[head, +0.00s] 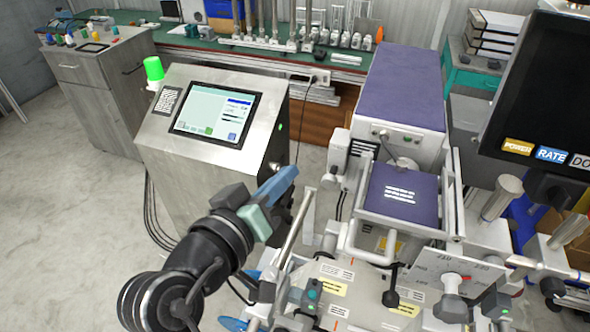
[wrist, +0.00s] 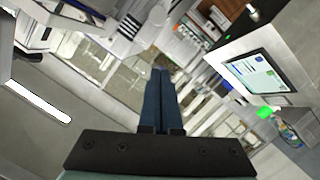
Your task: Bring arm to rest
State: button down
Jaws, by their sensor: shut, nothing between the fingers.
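My gripper (head: 290,174) is raised in front of the steel control cabinet in the head view, pointing up and to the right. Its blue fingers are closed together with nothing between them. In the wrist view the two fingers (wrist: 160,75) lie side by side, and the picture is strongly tilted. My black arm comes up from the bottom of the head view. The gripper appears clear of everything around it, though its exact distance from the machine is hard to tell.
The steel cabinet (head: 185,165) with a touchscreen (head: 215,117) and green lamp (head: 154,69) stands left of the gripper. A machine with a purple cover (head: 404,195) fills the right. A dark screen (head: 545,95) hangs upper right. Bare floor (head: 60,220) lies at left.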

notch_tip(320, 180, up, 19)
jog(key=s+m+t+y, duration=0.1)
jog(key=t+y, duration=0.3)
jog(key=t, duration=0.3)
jog(key=s+d+r+t+y, duration=0.1)
jog(key=s+r+t, duration=0.2)
jog(key=r, duration=0.5)
jog(key=s+d+r+t+y, duration=0.2)
jog(key=s+r, duration=0.3)
jog(key=r, duration=0.3)
jog(key=shift+s+d+r+m+t+b, duration=0.15)
jog(key=shift+s+m+t+b, duration=0.25)
jog(key=shift+t, duration=0.2)
